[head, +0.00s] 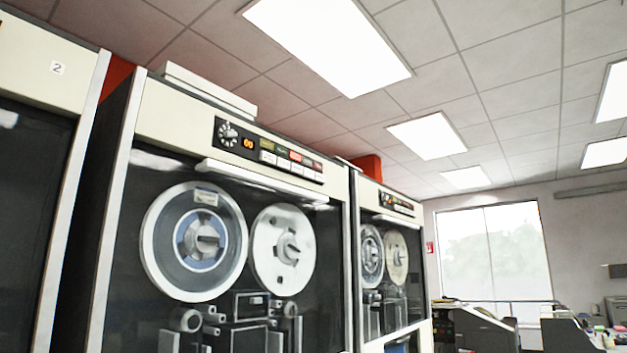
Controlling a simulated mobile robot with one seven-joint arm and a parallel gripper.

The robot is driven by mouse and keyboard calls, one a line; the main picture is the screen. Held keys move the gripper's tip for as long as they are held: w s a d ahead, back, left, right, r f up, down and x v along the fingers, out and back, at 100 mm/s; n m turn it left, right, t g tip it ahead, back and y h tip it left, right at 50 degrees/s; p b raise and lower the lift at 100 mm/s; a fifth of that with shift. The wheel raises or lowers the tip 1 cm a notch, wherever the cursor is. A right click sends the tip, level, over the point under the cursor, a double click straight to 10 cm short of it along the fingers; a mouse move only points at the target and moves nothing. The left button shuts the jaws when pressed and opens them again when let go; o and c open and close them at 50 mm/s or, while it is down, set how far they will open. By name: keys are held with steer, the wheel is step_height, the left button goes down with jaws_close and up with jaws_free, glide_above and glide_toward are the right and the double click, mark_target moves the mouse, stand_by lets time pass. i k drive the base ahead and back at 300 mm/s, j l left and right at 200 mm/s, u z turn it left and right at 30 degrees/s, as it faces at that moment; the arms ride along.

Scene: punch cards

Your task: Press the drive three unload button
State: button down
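A tape drive (135,225) with a cream top panel fills the middle of the head view, to the right of a cabinet labelled 2 (57,69). No number shows on this middle drive. Its black control panel (268,150) carries a round dial (228,133), an orange display (248,144), and a row of small coloured and white buttons (290,166). Their lettering is too small to read, so I cannot tell which is unload. Two tape reels, a blue-centred one (195,241) and a pale one (283,250), sit behind its glass. My gripper is not in view.
Another tape drive (391,260) stands farther right, with its own small control panel (396,203). A window (490,250) and office machines (474,327) are at the far right. A flat pale box (205,88) lies on the middle drive.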

mark_target(307, 172)
steer(key=i+l+u, duration=0.1)
steer(key=l, duration=0.25)
steer(key=i+l, duration=0.3)
steer(key=i+l+u, duration=0.15)
steer(key=l, duration=0.25)
steer(key=i+l+u, duration=0.1)
steer(key=l, duration=0.3)
steer(key=i+l+u, duration=0.1)
steer(key=i+l, duration=0.15)
steer(key=l, duration=0.15)
steer(key=i+l, duration=0.15)
steer(key=l, duration=0.25)
steer(key=i+l+u, duration=0.15)
steer(key=l, duration=0.25)
